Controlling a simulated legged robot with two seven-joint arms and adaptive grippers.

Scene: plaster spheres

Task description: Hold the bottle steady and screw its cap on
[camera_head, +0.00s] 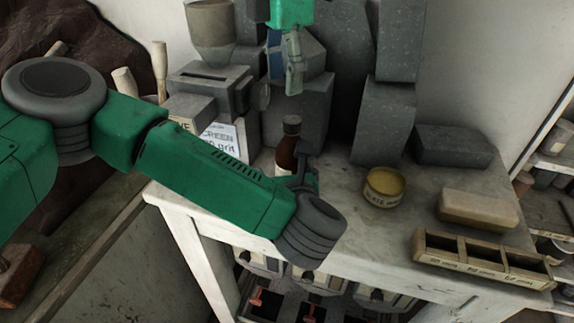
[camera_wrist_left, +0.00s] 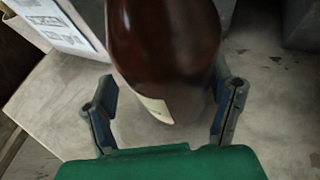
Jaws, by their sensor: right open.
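My left gripper (camera_head: 300,172) is low at the bottle, partly hidden by my arm. In the left wrist view the bottle (camera_wrist_left: 170,55) is between the two fingers of my left gripper (camera_wrist_left: 165,90). The fingertips lie close to its sides; contact is unclear. A pale label shows low on the bottle. My right gripper (camera_head: 294,75) is open, pointing down above the cap and apart from it.
A yellow tin (camera_head: 384,186), a tan block (camera_head: 478,209) and a divided wooden tray (camera_head: 482,259) lie right of the bottle. Grey blocks (camera_head: 384,120) stand behind. A grey machine (camera_head: 212,85) and a printed sign (camera_head: 221,143) are at the back left.

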